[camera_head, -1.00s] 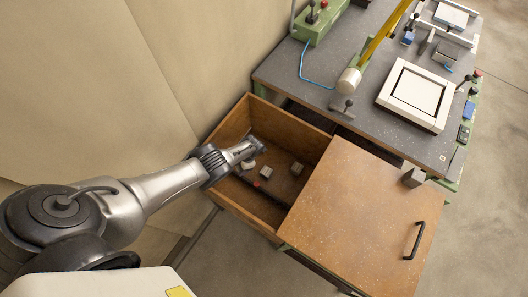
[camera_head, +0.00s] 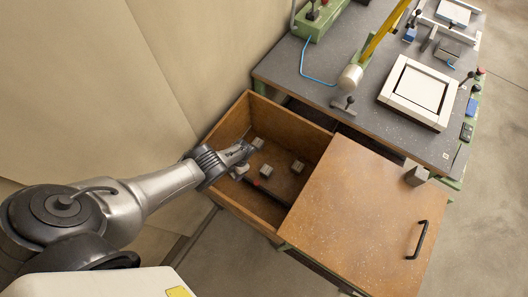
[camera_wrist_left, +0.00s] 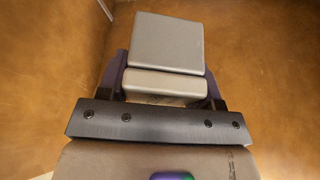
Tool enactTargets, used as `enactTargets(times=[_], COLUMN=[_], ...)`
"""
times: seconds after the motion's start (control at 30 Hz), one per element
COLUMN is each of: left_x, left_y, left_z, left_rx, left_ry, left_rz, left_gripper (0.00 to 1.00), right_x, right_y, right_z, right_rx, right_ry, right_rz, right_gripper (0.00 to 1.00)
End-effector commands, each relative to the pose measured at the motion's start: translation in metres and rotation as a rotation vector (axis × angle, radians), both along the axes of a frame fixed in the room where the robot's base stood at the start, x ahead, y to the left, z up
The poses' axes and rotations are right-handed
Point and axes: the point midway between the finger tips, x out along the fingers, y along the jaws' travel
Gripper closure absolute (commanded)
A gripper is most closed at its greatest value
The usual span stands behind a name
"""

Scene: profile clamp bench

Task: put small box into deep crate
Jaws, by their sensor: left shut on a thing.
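The deep crate (camera_head: 290,122) is an open brown wooden box at the middle of the head view. My left gripper (camera_head: 246,152) reaches into its left part. It is shut on a small grey box, which lies between the fingers in the left wrist view (camera_wrist_left: 165,85). A second grey face (camera_wrist_left: 167,42) shows just beyond it; I cannot tell whether it is part of the same box. Inside the crate lie other small grey boxes (camera_head: 297,166), one of them near its middle (camera_head: 265,170). Another grey box (camera_head: 415,175) stands at the brown panel's far right edge. My right gripper is not in view.
A brown panel (camera_head: 360,215) with a black handle (camera_head: 417,240) adjoins the crate on the right. A grey bench (camera_head: 320,95) behind carries a white frame (camera_head: 415,92), a yellow lever (camera_head: 380,35) and clamps. A wall rises at the left.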

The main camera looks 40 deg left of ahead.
Motion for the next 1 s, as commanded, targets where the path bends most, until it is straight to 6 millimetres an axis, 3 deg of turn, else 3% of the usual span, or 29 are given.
enactTargets(times=[0.4,0.47,0.87,1.0], left_x=[-0.009,-0.017,-0.022,-0.033], left_y=[0.001,0.003,0.003,0.005], left_z=[-0.007,-0.018,-0.022,-0.035], left_rx=[0.001,0.001,0.000,-0.001], left_ry=[0.000,0.001,-0.001,0.002], left_rz=[0.064,0.116,0.161,0.247], left_gripper=[0.67,0.67,0.67,0.67], right_x=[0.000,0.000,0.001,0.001], right_y=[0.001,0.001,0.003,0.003], right_z=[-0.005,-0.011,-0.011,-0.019], right_rx=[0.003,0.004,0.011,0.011], right_ry=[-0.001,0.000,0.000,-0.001], right_rz=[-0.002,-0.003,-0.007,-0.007], right_gripper=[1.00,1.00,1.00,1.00])
